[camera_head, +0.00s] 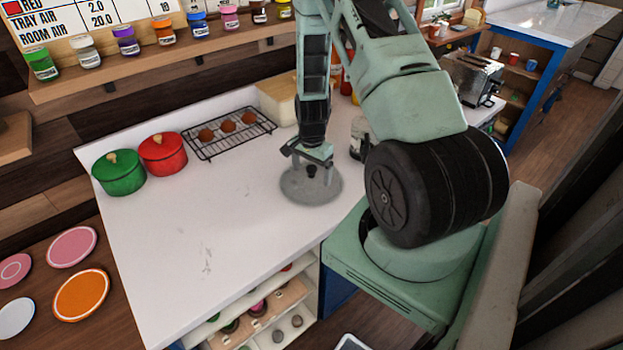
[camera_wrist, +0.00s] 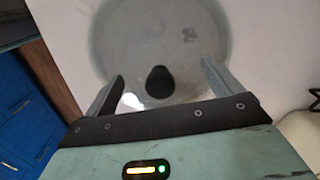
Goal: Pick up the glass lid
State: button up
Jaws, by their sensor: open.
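The glass lid (camera_head: 296,190) is a grey, see-through disc with a dark knob (camera_head: 311,171), lying on the white counter. In the wrist view the lid (camera_wrist: 120,40) fills the upper middle, and its black knob (camera_wrist: 159,82) shows between the fingers. My gripper (camera_head: 312,163) is open, pointing down just above the lid with its fingers on either side of the knob. It also shows in the wrist view (camera_wrist: 160,82). I cannot tell how far the fingertips are above the lid, and they hold nothing.
A green pot (camera_head: 119,174) and a red pot (camera_head: 163,153) stand at the back left of the counter (camera_head: 210,230). A black wire rack (camera_head: 205,148) with brown round items is behind. A jar (camera_head: 357,138) stands right of the lid. The counter's front left is clear.

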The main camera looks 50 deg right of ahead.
jog(key=c, duration=1.3)
jog(key=shift+s+a, duration=0.1)
jog(key=shift+s, duration=0.05)
jog(key=shift+c, duration=1)
